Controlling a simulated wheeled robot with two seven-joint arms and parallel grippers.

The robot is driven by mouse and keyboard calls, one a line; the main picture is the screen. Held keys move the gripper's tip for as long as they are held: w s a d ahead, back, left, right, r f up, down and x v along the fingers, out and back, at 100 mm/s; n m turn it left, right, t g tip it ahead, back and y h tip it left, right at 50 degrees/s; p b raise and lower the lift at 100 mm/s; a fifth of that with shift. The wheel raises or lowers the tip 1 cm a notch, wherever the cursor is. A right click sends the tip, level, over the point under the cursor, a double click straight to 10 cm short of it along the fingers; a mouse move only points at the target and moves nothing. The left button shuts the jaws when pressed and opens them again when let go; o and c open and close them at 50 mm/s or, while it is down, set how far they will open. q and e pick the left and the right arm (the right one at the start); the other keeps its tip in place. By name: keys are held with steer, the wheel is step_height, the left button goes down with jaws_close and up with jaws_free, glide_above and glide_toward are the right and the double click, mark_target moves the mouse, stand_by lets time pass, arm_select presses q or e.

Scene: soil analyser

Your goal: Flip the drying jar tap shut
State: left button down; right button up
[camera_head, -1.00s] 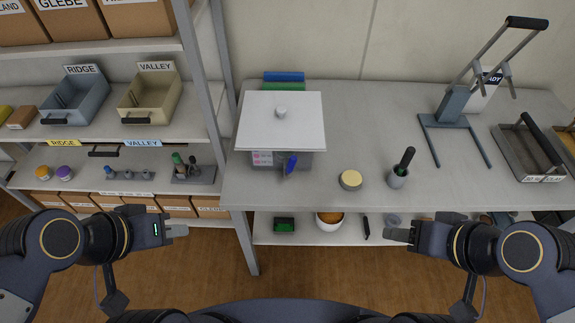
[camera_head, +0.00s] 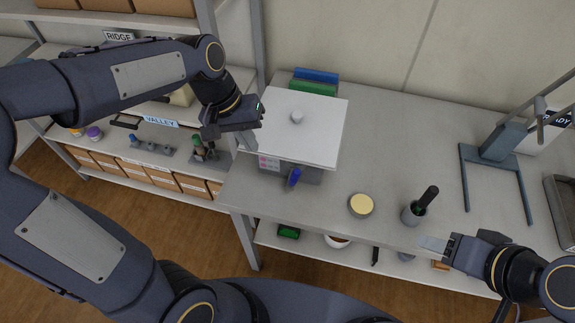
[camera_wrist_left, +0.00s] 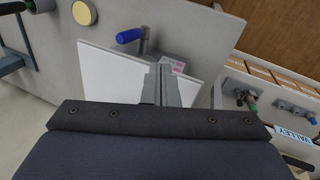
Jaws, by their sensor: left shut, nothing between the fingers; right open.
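A box with a flat white lid and a round knob (camera_head: 297,117) stands on the bench; I take it for the drying jar. A blue-handled tap (camera_head: 294,177) sticks out at its front, its handle tilted up. The blue handle also shows in the left wrist view (camera_wrist_left: 130,36), beside a grey stem. My left gripper (camera_head: 250,142) is shut and empty at the left edge of the lid, apart from the tap. Its fingers (camera_wrist_left: 167,85) cover part of the box in the wrist view. My right gripper (camera_head: 432,243) is open and empty at the bench's front edge.
A round cream-topped tin (camera_head: 361,205) and a grey cup with a dark-handled tool (camera_head: 412,213) stand right of the tap. A metal press stand (camera_head: 497,150) is farther right. Shelves with an upright post (camera_head: 257,45) stand left of the bench.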

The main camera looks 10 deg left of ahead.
arm_select(q)
glide_above(289, 182)
steer(key=a, duration=0.3)
step_height(289, 182, down, 10)
steer(key=shift+d+f+p, duration=0.15)
steer(key=shift+d+p, duration=0.25)
steer(key=shift+d, duration=0.25)
